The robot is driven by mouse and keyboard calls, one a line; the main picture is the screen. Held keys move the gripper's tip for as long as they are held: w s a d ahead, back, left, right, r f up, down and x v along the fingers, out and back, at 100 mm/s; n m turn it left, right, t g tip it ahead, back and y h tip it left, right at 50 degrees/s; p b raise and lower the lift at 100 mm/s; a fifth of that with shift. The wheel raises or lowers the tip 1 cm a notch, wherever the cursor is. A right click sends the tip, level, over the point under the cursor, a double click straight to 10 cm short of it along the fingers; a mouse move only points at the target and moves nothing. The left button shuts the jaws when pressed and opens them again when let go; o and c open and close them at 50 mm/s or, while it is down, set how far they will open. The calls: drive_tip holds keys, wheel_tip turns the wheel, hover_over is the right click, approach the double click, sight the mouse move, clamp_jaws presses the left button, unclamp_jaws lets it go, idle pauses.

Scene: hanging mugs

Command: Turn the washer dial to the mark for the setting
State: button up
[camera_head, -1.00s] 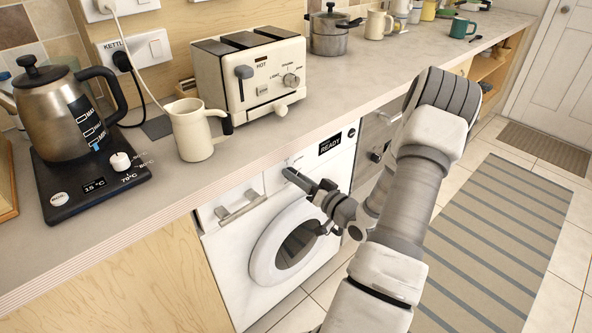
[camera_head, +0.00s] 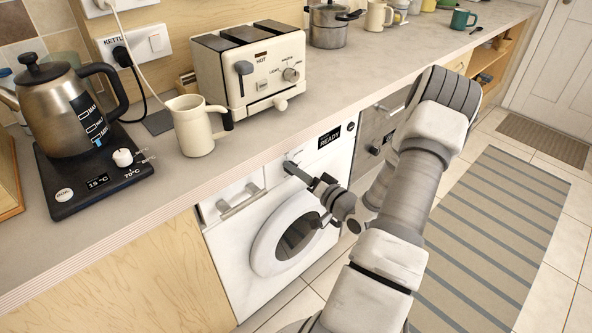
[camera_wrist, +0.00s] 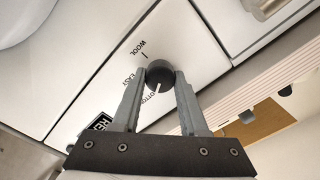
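The white washer (camera_head: 232,262) stands under the counter, with its round door and a small display reading READY (camera_head: 329,138). In the wrist view the dark round washer dial (camera_wrist: 160,73) lies between my fingertips, which meet its two sides. A white pointer line on the dial faces the partly hidden lettering of what looks like COTTON. A tick and the word WOOL (camera_wrist: 138,49) show on the other side, with a partly legible word between. My gripper (camera_head: 289,167) reaches the panel from the right and hides most of the dial in the head view.
The counter edge overhangs the washer just above my gripper. On the counter stand a kettle (camera_head: 70,110) on its base, a cream jug (camera_head: 190,128), a toaster (camera_head: 245,75) and a pot (camera_head: 329,25). A drawer handle (camera_head: 238,201) sits left of the dial.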

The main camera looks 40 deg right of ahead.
drive_tip(key=o, duration=0.4)
drive_tip(key=shift+o, duration=0.2)
drive_tip(key=shift+s, duration=0.15)
drive_tip(key=s+d+p, duration=0.1)
drive_tip(key=s+p, duration=0.1)
drive_tip(key=s, duration=1.5)
drive_tip(key=shift+d, duration=0.15)
